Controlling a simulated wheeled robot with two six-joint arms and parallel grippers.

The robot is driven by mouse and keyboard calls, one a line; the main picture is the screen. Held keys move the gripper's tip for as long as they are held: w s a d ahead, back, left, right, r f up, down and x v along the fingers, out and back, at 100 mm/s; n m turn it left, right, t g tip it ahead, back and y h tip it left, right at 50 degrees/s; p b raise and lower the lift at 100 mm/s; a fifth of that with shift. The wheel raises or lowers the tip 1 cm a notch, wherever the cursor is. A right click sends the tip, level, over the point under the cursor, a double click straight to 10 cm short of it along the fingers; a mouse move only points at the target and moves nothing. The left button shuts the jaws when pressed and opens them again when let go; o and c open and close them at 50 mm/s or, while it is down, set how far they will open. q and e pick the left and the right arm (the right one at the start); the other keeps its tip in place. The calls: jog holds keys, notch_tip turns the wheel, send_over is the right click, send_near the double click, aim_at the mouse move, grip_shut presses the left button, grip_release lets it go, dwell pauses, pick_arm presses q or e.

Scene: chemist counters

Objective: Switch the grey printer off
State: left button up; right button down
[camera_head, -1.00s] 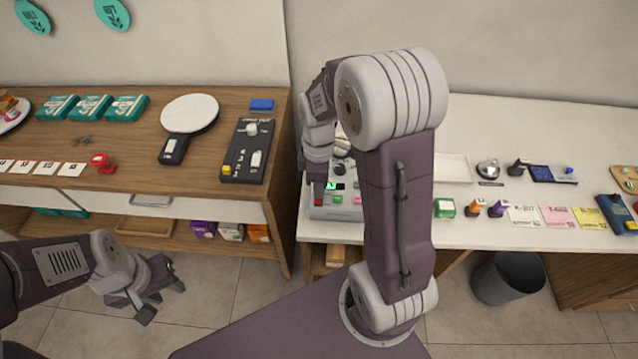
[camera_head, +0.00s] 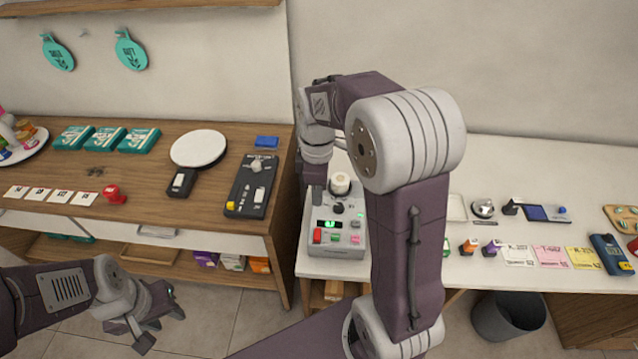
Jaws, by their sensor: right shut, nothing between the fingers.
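The grey device with a green-lit display (camera_head: 330,225), which I take for the grey printer (camera_head: 338,252), stands at the left end of the white counter. A red button (camera_head: 317,236) sits on its front left, with small green and pink buttons to its right. A white round part (camera_head: 340,183) is at its back. My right gripper (camera_head: 318,203) is shut and empty, pointing down above the printer's left side, behind the red button and apart from it. My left gripper (camera_head: 160,328) is open and empty in front of the wooden counter. My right arm hides the counter right of the printer.
On the wooden counter are a black device (camera_head: 251,186) with a yellow button, a white-topped paddle-shaped item (camera_head: 198,148), teal boxes (camera_head: 104,139) and a red stamp (camera_head: 112,194). Stamps, cards and a blue handheld device (camera_head: 610,254) lie on the white counter. A bin (camera_head: 508,318) stands below.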

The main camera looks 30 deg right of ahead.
jog(key=shift+w+d+r, duration=0.1)
jog(key=shift+r, duration=0.55)
jog(key=shift+w+d+r, duration=0.1)
jog(key=shift+r, duration=0.5)
jog(key=shift+a, duration=0.1)
